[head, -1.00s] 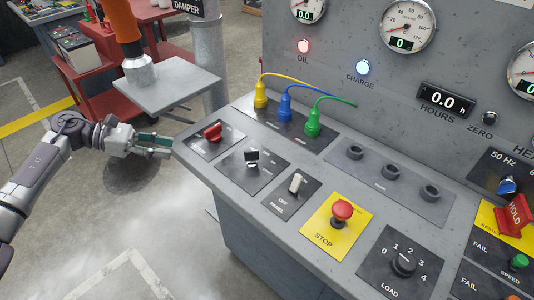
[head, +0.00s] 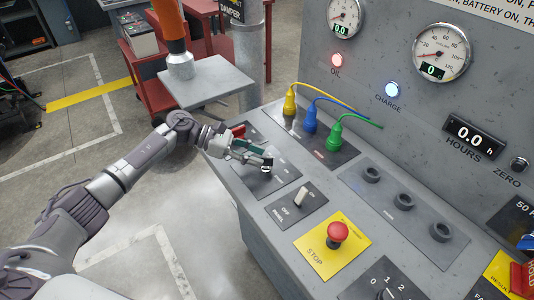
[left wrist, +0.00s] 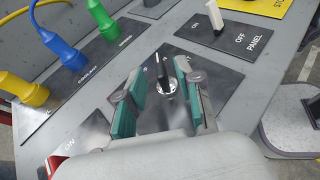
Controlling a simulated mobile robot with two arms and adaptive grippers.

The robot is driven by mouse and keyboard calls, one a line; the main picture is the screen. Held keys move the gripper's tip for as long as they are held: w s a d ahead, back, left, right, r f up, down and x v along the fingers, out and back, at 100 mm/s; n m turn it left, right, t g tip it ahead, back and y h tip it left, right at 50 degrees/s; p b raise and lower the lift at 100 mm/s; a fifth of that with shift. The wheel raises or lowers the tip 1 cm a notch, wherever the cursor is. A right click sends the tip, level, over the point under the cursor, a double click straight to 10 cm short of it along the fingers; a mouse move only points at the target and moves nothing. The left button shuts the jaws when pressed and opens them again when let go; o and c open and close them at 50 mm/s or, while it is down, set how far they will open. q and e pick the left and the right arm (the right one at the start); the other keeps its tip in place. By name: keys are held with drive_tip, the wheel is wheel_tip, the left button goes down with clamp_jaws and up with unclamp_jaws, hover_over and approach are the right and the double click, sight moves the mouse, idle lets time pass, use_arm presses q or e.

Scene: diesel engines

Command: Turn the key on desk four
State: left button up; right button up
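The key (head: 267,167) is a small dark key in a round silver lock on a dark plate of the grey sloping desk (head: 340,225). In the left wrist view the key (left wrist: 163,74) stands between my two teal finger pads, with a gap on each side. My left gripper (head: 252,154) is open over the plate, and it also shows in the left wrist view (left wrist: 159,88). In the head view its fingers partly cover the key. My right gripper is not in view.
A red switch (head: 238,131) lies just behind my left gripper. The white panel switch (head: 302,196) and red stop button (head: 338,232) are nearer. Yellow (head: 290,101), blue (head: 310,121) and green (head: 334,138) plugs with cables stand to the right.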

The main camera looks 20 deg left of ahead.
sight(266, 157)
use_arm(q)
drive_tip(key=shift+p+x, duration=0.4)
drive_tip(key=shift+x, duration=1.4)
drive_tip(key=shift+a, duration=0.1)
